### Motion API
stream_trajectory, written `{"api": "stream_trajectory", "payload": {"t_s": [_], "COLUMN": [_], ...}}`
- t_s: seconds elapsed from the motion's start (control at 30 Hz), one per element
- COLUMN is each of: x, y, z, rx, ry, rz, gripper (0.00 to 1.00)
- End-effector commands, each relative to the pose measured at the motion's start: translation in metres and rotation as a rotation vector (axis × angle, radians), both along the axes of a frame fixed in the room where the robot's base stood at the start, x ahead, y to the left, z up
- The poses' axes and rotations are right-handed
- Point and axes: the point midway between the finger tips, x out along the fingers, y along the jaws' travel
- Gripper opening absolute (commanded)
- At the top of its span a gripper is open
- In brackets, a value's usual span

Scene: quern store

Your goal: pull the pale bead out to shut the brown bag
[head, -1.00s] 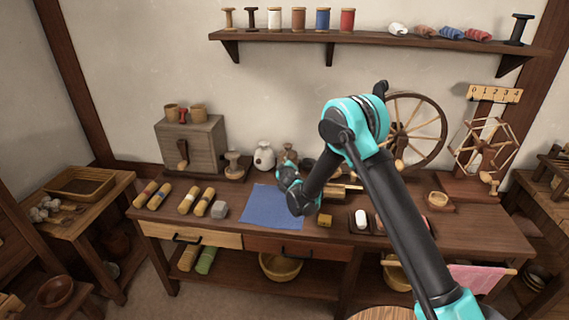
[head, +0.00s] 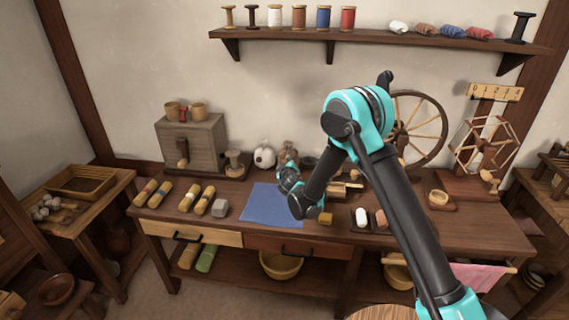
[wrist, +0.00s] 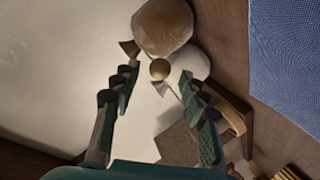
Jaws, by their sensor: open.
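The brown bag (wrist: 163,24) shows at the top of the wrist view, with a flared neck at its left. A white bag (wrist: 192,64) shows behind the bead, close to the right finger. In the head view the brown bag (head: 288,148) stands beside the white bag (head: 264,158), its lower part hidden by my gripper; the bead cannot be made out there.
A blue cloth (head: 268,205) lies on the bench in front of the bags. A wooden box (head: 190,146) and a wooden stamp-like piece (head: 234,165) stand to the left. A spinning wheel (head: 418,128) stands to the right, partly behind my arm.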

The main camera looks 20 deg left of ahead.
Motion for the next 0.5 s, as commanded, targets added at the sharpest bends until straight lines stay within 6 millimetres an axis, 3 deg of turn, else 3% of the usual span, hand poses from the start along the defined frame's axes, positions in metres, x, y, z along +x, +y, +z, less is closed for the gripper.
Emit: {"api": "stream_trajectory", "payload": {"t_s": [0.2, 0.5], "x": [-0.041, -0.071], "y": [-0.020, -0.036], "z": [0.013, 0.023], "rx": [-0.001, 0.000], "ry": [0.000, 0.001], "rz": [0.001, 0.001], "gripper": [0.44, 0.44]}}
